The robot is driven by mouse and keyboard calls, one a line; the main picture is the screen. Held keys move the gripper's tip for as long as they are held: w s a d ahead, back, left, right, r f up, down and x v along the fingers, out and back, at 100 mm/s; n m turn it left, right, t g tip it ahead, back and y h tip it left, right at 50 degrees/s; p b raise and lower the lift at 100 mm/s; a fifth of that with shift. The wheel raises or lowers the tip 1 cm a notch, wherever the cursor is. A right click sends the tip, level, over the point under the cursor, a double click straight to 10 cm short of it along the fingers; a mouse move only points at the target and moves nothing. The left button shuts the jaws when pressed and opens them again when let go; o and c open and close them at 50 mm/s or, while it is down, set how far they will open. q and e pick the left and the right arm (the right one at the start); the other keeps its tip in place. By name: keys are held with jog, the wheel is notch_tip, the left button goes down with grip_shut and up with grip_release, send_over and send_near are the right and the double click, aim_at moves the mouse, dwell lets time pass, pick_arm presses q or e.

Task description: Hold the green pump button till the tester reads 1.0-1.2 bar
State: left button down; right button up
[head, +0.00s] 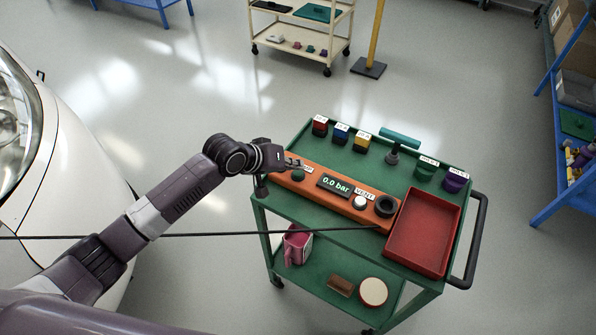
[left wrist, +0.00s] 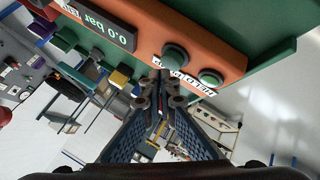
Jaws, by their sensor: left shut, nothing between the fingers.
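The orange tester (head: 330,202) lies along the green cart, and its display (head: 335,185) reads 0.0 bar. The green pump button (head: 299,175) is at the tester's left end, beside my left gripper (head: 295,163). The gripper is shut and empty, its tips close to the panel. In the left wrist view, the shut fingertips (left wrist: 164,78) are just below the panel edge, near two round buttons, one dark green (left wrist: 175,55) and one brighter green (left wrist: 210,77). Whether the tips touch anything cannot be told. My right gripper is not in view.
The tester also has a white button (head: 360,202) by the VENT label and a dark round port (head: 385,206). A red tray (head: 424,232) is at right. Several coloured blocks and a T-handled tool (head: 398,140) stand behind. A thin dark line crosses in front.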

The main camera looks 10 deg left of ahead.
aim_at(296, 173)
pick_arm(q)
jog(key=shift+s+f, duration=0.1)
jog(key=shift+f, duration=0.65)
dwell(1.5)
jog(key=shift+r, duration=0.1)
dwell(4.0)
jog(key=shift+r+p, duration=0.9)
jog(key=shift+p, duration=0.05)
notch_tip(296, 173, up, 5)
jog(key=p, duration=0.5)
jog(key=shift+r, duration=0.1)
